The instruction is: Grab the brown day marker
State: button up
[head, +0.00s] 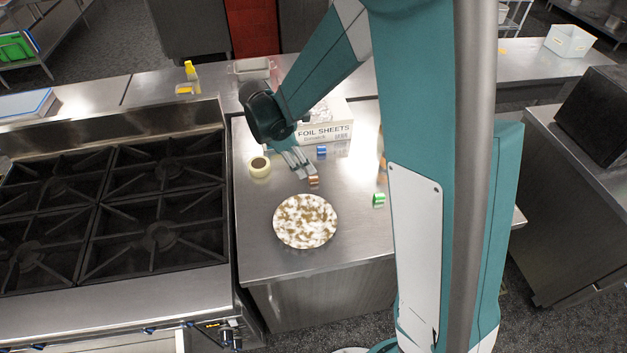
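A small brown marker (314,181) lies on the steel counter, behind the speckled round plate. An orange-brown piece (382,163) further right is partly hidden by my arm; I cannot tell what it is. My gripper (307,175) points down toward the counter, with its fingertips just behind the brown marker in the picture. The fingers look spread with a gap between them and nothing visible in it. Whether they touch the marker cannot be told from this view.
A blue marker (321,152), a green marker (378,199) and a tape roll (260,167) lie nearby. The foil sheets box (326,132) stands behind. The speckled plate (305,221) is in front. A stove (115,205) adjoins on the left.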

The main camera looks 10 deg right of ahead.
aim_at(313, 177)
jog(key=shift+x, duration=1.3)
jog(key=shift+x, duration=2.6)
jog(key=c, duration=0.9)
